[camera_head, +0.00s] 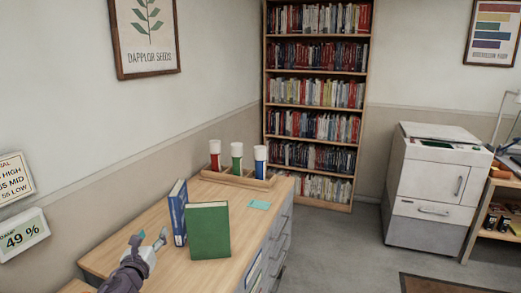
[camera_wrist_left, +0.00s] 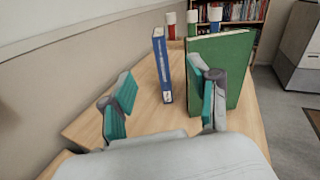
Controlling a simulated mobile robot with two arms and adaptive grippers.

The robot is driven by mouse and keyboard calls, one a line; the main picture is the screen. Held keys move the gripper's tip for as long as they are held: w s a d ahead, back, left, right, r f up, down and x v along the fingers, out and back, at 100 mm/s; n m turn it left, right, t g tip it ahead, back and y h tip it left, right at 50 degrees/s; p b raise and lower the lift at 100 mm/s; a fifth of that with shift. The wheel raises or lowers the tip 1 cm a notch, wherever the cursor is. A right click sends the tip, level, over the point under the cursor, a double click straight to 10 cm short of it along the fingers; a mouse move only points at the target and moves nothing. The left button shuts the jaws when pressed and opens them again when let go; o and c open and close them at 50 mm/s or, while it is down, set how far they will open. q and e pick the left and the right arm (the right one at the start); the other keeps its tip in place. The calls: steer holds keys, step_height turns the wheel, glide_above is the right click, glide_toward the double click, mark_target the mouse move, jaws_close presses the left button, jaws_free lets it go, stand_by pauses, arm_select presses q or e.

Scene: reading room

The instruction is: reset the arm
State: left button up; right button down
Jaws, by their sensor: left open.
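My left gripper (camera_head: 149,240) is open and empty above the near left part of the wooden cabinet top (camera_head: 128,233). Its two teal-padded fingers stand apart in the left wrist view (camera_wrist_left: 158,98). A blue book (camera_head: 178,212) stands upright just beyond it. A green book (camera_head: 208,231) stands upright to the right of the blue one. In the left wrist view the right finger overlaps the green book (camera_wrist_left: 228,60); I cannot tell whether they touch. The blue book (camera_wrist_left: 162,65) shows between the fingers, farther off. My right gripper is out of view.
A wooden tray (camera_head: 230,180) with red, green and blue capped cylinders stands at the cabinet's far end. A teal note (camera_head: 260,205) lies nearby. A bookshelf (camera_head: 268,120) stands behind, and a white copier (camera_head: 431,190) stands right. The wall borders the left; grey floor (camera_head: 345,245) is open.

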arm_select(q)
steer(key=s+d+f+n+g, duration=0.3)
steer(key=s+f+n, duration=0.4)
steer(key=s+n, duration=0.1)
steer(key=s+d+f+n+g, duration=0.3)
steer(key=s+d+f+n, duration=0.1)
steer(key=s+f+n, duration=0.35)
steer(key=s+d+f+n+g, duration=0.1)
steer(key=s+n+g, duration=0.3)
steer(key=s, duration=0.5)
steer(key=s+d+f+n+g+h, duration=0.1)
steer(key=s+f+n, duration=0.1)
steer(key=s+n, duration=0.6)
steer(key=s+d+f+n+g, duration=0.1)
steer(key=s+n+g, duration=0.25)
steer(key=s, duration=0.75)
step_height(320, 180, down, 33)
steer(key=s+g+b, duration=0.1)
steer(key=s+b, duration=0.1)
steer(key=b, duration=0.3)
steer(key=s+a+f+g+b, duration=0.1)
steer(key=s+a+f+b, duration=0.1)
steer(key=s+f, duration=1.4)
steer(key=shift+a+f+b, duration=0.3)
steer(key=shift+a+f, duration=0.2)
steer(key=shift+f, duration=0.2)
arm_select(e)
step_height(320, 180, down, 8)
steer(key=w, duration=0.1)
steer(key=shift+r, duration=0.15)
